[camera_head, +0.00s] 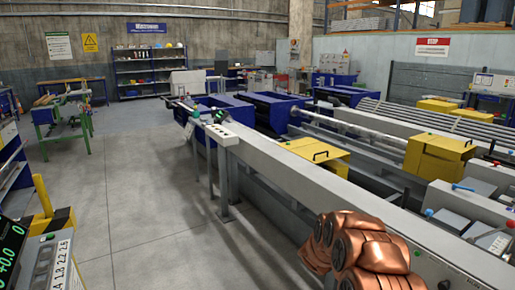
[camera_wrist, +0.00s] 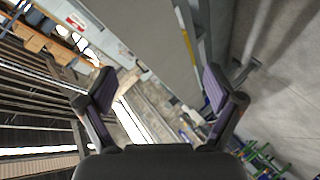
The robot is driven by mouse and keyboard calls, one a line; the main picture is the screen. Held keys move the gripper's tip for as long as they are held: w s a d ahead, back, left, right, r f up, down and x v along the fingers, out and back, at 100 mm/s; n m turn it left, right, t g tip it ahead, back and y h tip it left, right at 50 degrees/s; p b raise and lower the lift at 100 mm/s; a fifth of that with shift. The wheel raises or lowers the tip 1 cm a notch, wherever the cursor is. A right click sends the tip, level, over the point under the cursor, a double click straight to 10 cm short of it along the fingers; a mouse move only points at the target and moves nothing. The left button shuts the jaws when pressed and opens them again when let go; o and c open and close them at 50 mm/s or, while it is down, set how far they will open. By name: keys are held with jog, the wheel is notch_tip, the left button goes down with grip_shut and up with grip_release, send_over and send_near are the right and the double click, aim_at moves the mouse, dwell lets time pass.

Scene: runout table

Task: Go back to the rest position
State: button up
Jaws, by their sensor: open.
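My gripper (camera_wrist: 154,92) shows in the wrist view with its two dark fingers spread wide apart and nothing between them. The wrist picture is tilted, with the machine and the workshop beyond the fingers. In the head view, copper-coloured links of my arm show at the lower right, in front of the runout table (camera_head: 310,181). My gripper itself is not visible in the head view.
The long grey runout table with yellow blocks (camera_head: 437,155) and metal bars (camera_head: 430,118) fills the right side. Grey floor (camera_head: 150,215) lies open on the left. A green-legged stand (camera_head: 62,119) and a blue shelf (camera_head: 148,71) stand further back.

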jog(key=s+a+r+g+y+p, duration=0.1)
jog(key=s+a+r+y, duration=0.55)
jog(key=a+r, duration=0.45)
jog(key=s+a+r+g+y+p, duration=0.1)
jog(key=s+a+r+g, duration=0.15)
jog(key=s, duration=0.45)
jog(key=s+a+r+g+y+p, duration=0.1)
jog(key=s+a+r+y, duration=0.1)
jog(key=s+a, duration=0.3)
jog(key=s+d+r+m+g+h, duration=0.1)
jog(key=s+d+g, duration=0.2)
jog(key=s, duration=1.1)
jog(key=s+d+r+m+g+h+p, duration=0.1)
jog(key=s+d+r+m+g, duration=0.1)
jog(key=s, duration=1.2)
jog(key=s+d+r+m+g+h+p, duration=0.1)
jog(key=s+d+m+g, duration=0.1)
jog(key=s, duration=1.2)
jog(key=shift+s+d+r+g, duration=0.2)
jog(key=shift+d+r+g, duration=0.2)
jog(key=shift+d+g, duration=0.55)
jog(key=shift+d, duration=0.1)
jog(key=shift+c, duration=0.4)
